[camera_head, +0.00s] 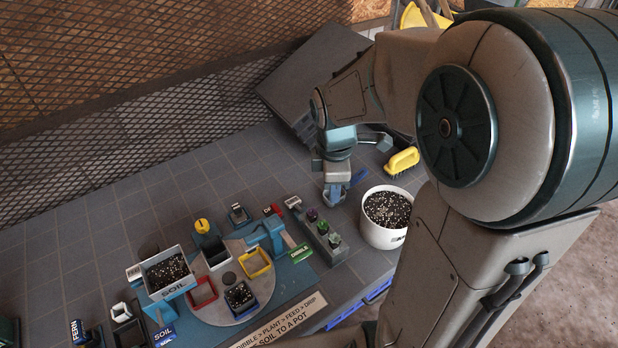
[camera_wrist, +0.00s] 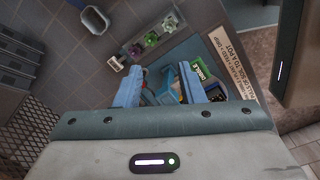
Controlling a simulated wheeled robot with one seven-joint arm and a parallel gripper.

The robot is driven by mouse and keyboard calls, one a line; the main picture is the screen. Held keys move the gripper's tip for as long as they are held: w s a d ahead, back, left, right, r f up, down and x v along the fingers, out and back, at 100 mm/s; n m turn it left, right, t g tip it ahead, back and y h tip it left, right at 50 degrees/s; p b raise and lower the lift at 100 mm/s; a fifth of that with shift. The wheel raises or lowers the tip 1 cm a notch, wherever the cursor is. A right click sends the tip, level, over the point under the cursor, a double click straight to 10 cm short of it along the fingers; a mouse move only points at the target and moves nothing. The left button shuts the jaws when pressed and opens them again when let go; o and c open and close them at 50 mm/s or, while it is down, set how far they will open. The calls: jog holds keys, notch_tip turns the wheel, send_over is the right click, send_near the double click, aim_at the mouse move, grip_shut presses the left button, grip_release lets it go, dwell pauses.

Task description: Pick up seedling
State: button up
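My gripper (camera_head: 338,194) is above the bench, behind the tray and beside the white bucket in the head view. In the wrist view its blue fingers (camera_wrist: 166,88) are apart with nothing held between them. The seedlings' lower parts are hidden in the tray.
A white soil bucket (camera_head: 381,236) stands right of the tray; a yellow brush (camera_head: 402,160) lies behind it. At left are a round turntable (camera_head: 218,318) with coloured pots and a grey soil hopper (camera_head: 174,291). The back left bench is clear.

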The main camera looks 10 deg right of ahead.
jog(key=w+f+n+g, duration=0.1)
jog(key=w+f+n, duration=0.3)
jog(key=f+n, duration=0.2)
send_over(322, 225)
jog(key=shift+n+y, duration=0.3)
jog(key=f, duration=0.8)
jog(key=shift+d+b, duration=0.3)
jog(key=shift+d, duration=0.05)
jog(key=shift+a+f+p, duration=0.15)
jog(key=shift+a+f, duration=0.05)
jog(key=shift+f, duration=0.95)
jog(key=shift+a+f+p, duration=0.15)
jog(key=shift+a+f, duration=0.05)
jog(key=shift+f, duration=0.95)
jog(key=shift+w+f, duration=0.1)
jog(key=shift+f, duration=0.5)
jog(key=c, duration=0.6)
